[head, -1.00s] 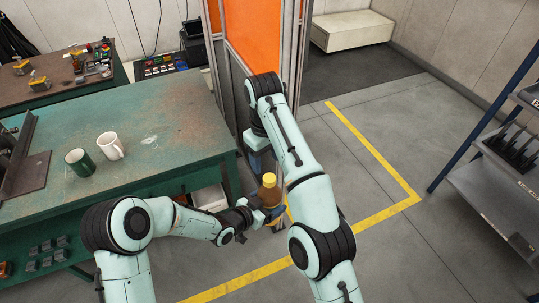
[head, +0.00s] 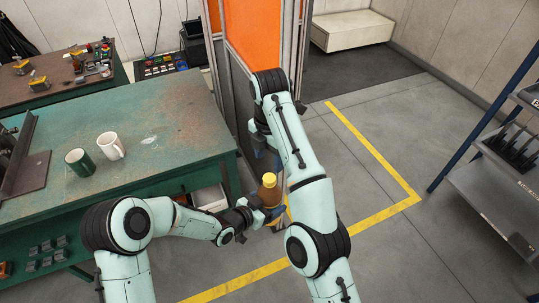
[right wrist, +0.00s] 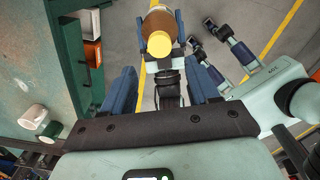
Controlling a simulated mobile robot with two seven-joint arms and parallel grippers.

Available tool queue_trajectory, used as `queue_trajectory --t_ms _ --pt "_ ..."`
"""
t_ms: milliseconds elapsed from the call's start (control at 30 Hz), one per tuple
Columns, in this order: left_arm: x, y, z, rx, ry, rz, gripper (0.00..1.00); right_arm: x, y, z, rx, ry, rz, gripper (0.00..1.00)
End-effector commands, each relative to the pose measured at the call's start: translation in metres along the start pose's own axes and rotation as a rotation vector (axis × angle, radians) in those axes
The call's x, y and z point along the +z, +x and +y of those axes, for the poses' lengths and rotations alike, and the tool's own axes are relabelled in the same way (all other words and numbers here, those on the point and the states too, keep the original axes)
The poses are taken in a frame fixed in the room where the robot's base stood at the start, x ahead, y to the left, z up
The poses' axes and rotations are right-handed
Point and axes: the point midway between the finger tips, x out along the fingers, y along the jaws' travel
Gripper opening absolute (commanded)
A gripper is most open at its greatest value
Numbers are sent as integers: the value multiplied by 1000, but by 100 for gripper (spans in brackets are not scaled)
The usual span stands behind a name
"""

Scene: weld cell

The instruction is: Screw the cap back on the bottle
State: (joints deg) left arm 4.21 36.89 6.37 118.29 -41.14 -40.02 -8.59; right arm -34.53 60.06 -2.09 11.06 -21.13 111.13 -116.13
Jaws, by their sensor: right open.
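A brown bottle (head: 269,196) stands roughly upright in the air with a yellow cap (head: 270,179) on its top. I cannot tell whether the cap is screwed tight. My left gripper (head: 267,215) is shut on the bottle's body, its blue fingers on either side. The bottle (right wrist: 158,20) and cap (right wrist: 159,44) also show in the right wrist view. My right gripper (head: 265,163) is just above and behind the cap in the head view, partly hidden by its own arm. In the right wrist view its two blue fingers (right wrist: 161,76) are wide apart with nothing gripped between them.
A green workbench (head: 160,155) on the left carries a green mug (head: 80,162) and a white mug (head: 110,146). An orange-panelled screen (head: 252,35) stands behind my right arm. A grey shelf rack (head: 490,195) is at the right. The floor between is clear.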

Motion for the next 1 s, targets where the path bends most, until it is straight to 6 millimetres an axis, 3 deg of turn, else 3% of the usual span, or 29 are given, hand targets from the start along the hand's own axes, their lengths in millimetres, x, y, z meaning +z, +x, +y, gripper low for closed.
queue_trajectory --t_ms 567,900,1000 --pt "-2 0 0 0 1 4 0 2 6 1 -4 -2 0 60" --pt "-2 0 0 0 1 3 0 1 26 0 -5 -2 2 60" --pt "-2 0 0 0 1 3 0 1 41 0 -7 -2 2 60"
